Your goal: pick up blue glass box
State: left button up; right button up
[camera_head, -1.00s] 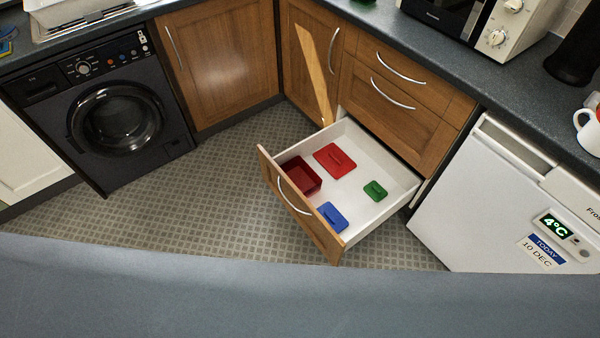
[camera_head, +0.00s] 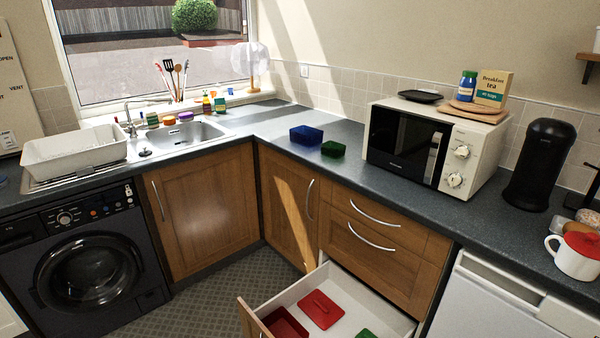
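The blue glass box (camera_head: 306,136) stands on the dark worktop in the back corner, left of the microwave. It looks open at the top. A smaller green box (camera_head: 333,149) stands just right of it and nearer to me. Neither of my grippers shows in the head view.
The microwave (camera_head: 432,147) stands right of the boxes; the sink (camera_head: 180,134) is to their left. Below, an open drawer (camera_head: 281,297) juts out, holding a red box (camera_head: 285,325), a red lid (camera_head: 321,309) and a partly cut-off green lid (camera_head: 366,333). Worktop around the boxes is mostly clear.

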aim_at(306, 136)
jog(key=j+u, duration=0.15)
jog(key=u, duration=1.65)
jog(key=i+z, duration=0.4)
jog(key=i, duration=0.9)
jog(key=i+z, duration=0.4)
jog(key=i, duration=0.15)
jog(key=i+j+z, duration=0.25)
jog(key=i+z, duration=0.15)
jog(key=i, duration=0.2)
jog(key=i+l+z, duration=0.1)
jog(key=i+z, duration=0.3)
jog(key=i+l+z, duration=0.1)
jog(key=z, duration=0.25)
jog(key=i+j+z, duration=0.1)
jog(key=i+z, duration=0.65)
jog(key=i, duration=0.5)
jog(key=u, duration=0.3)
jog(key=k+j, duration=0.05)
jog(key=j, duration=0.05)
